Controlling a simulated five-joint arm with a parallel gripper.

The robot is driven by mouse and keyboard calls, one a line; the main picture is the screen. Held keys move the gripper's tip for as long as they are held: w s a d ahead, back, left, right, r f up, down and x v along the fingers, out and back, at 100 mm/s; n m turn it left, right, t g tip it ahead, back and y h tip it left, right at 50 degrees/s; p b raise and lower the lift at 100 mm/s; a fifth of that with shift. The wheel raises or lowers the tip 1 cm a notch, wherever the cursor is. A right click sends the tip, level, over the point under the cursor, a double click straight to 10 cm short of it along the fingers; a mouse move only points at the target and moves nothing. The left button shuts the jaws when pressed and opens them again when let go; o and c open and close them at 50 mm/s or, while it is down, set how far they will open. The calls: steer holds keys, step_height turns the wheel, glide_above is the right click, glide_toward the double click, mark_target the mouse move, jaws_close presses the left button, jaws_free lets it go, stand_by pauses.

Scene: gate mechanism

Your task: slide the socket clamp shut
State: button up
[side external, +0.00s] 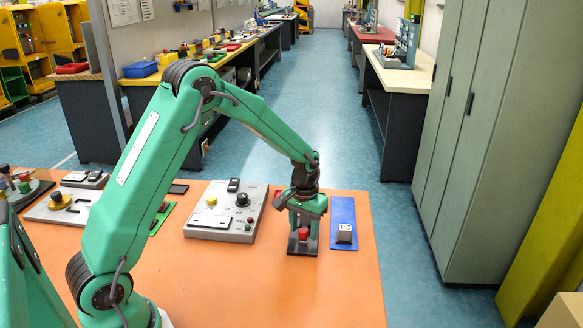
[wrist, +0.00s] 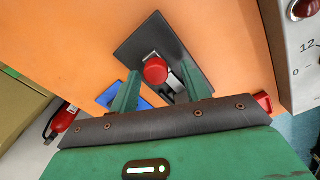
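A red knob (side external: 303,233) stands on a dark plate (side external: 303,250) near the front right of the orange table; it looks like the clamp's handle, but I cannot be sure. In the wrist view the red knob (wrist: 155,70) sits on the dark plate (wrist: 135,45), with a grey metal part beside it, partly hidden by a finger. My gripper (side external: 305,218) is above the plate, pointing down. In the wrist view my gripper (wrist: 160,74) has its green fingers apart on either side of the knob, with gaps visible. Whether the clamp is open cannot be told.
A blue plate (side external: 342,212) with a grey block (side external: 344,232) lies just right of the dark plate; its edge shows in the wrist view (wrist: 112,97). A grey control panel (side external: 226,210) with knobs stands to the left. The table front is clear.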

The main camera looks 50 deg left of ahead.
mark_target(303, 229)
steer(key=shift+d+r, duration=0.1)
step_height(303, 229, up, 7)
steer(key=shift+r, duration=0.3)
stand_by(0.5)
steer(key=shift+s, duration=0.1)
steer(key=shift+s+r, duration=0.15)
steer(key=shift+r, duration=0.25)
steer(key=s+d+r+m+t, duration=0.2)
steer(key=s+d+r, duration=0.1)
steer(key=s+r, duration=0.75)
steer(key=s+d+r+t, duration=0.1)
steer(key=s, duration=0.6)
steer(key=s+r+m+t, duration=0.1)
steer(key=s+t, duration=0.1)
steer(key=s, duration=0.5)
steer(key=shift+d+r+m+t, duration=0.3)
steer(key=shift+d+r, duration=0.05)
